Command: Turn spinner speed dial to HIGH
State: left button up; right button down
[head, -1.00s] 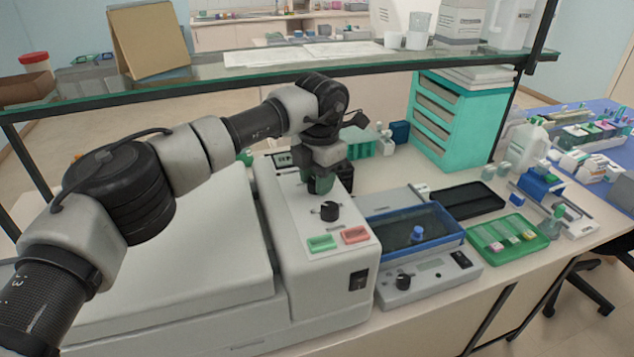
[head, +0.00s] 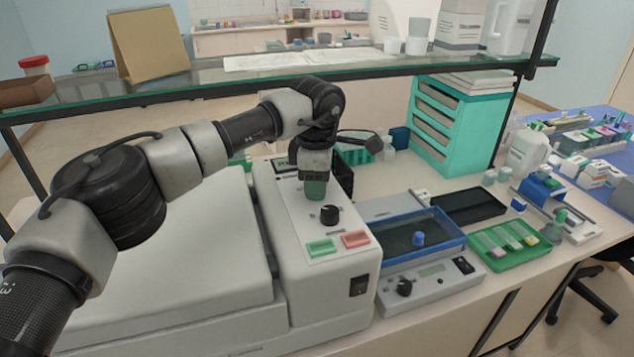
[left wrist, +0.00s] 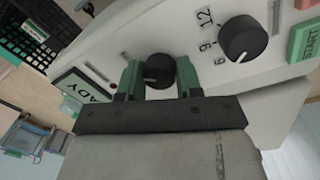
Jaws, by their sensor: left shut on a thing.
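The spinner (head: 300,225) is a pale grey machine with a sloping front panel. In the left wrist view, a black dial (left wrist: 158,68) with a white pointer mark sits between the green fingers of my left gripper (left wrist: 160,80), which is shut on it. In the head view my left gripper (head: 316,189) reaches down onto the upper panel and hides this dial. A second black dial (head: 329,214), marked 6, 9 and 12, stands nearer the front; it also shows in the left wrist view (left wrist: 243,39). The held dial's speed labels cannot be read. My right gripper is not in view.
Green (head: 321,247) and red (head: 355,239) buttons lie below the second dial. A display reading "ADY" (left wrist: 82,92) is partly covered by my gripper. A glass shelf (head: 270,78) spans above my arm. A blue-rimmed tray device (head: 415,235) stands to the right.

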pick_arm(q)
jog(key=shift+r+m, duration=0.15)
jog(key=shift+m, duration=0.45)
jog(key=o, duration=0.9)
jog(key=shift+a, duration=0.1)
jog(key=shift+r, duration=0.45)
jog(key=r, duration=0.3)
jog(key=r+b, duration=0.1)
jog(key=r, duration=0.5)
jog(key=shift+s+r+b, duration=0.25)
jog(key=shift+r+b, duration=0.1)
jog(key=shift+b, duration=0.05)
